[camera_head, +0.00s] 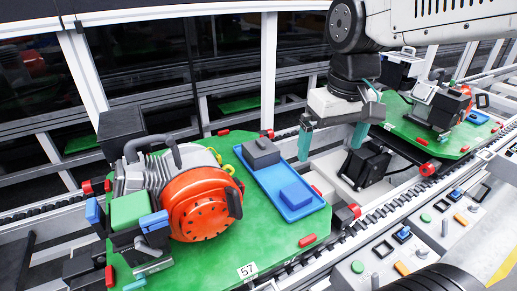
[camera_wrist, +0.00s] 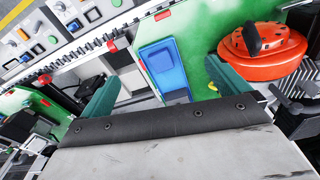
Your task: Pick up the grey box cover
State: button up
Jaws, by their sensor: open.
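A small dark grey box with a raised knob, likely the grey box cover (camera_head: 261,153), sits at the far end of a blue tray (camera_head: 268,182). A blue box (camera_head: 296,195) sits at the tray's near end. The tray lies on a green pallet (camera_head: 210,262). My gripper (camera_head: 331,150) has two teal fingers spread wide and empty, above and right of the tray. In the wrist view, my gripper (camera_wrist: 162,74) frames part of the blue tray (camera_wrist: 177,88).
An orange and grey engine (camera_head: 201,204) stands left of the tray on the pallet. A second green pallet (camera_head: 438,142) with another engine is behind on the right. A button panel (camera_head: 405,246) runs along the near right. A dark device (camera_head: 365,165) stands below the gripper.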

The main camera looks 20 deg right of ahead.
jog(key=w+f, duration=0.2)
jog(key=w, duration=1.1)
jog(key=n+g, duration=0.1)
jog(key=n, duration=0.1)
send_near(261, 142)
jog(key=s, duration=0.1)
jog(key=s+f, duration=0.1)
jog(key=s, duration=0.1)
jog(key=shift+s+d+f, duration=0.1)
jog(key=shift+d+f, duration=0.1)
jog(key=shift+f, duration=0.2)
jog(key=f, duration=0.1)
jog(key=w+f, duration=0.1)
jog(key=f, duration=0.1)
jog(key=w+f, duration=0.1)
jog(key=shift+a+f, duration=0.1)
jog(key=shift+f, duration=0.3)
jog(key=shift+w+a+f, duration=0.1)
jog(key=shift+w+f, duration=0.1)
jog(key=shift+f, duration=0.7)
jog(key=shift+w+f, duration=0.2)
jog(key=shift+f, duration=0.65)
jog(key=shift+w+a+f, duration=0.1)
jog(key=shift+w+f, duration=0.1)
jog(key=shift+f, duration=0.7)
jog(key=c, duration=0.7)
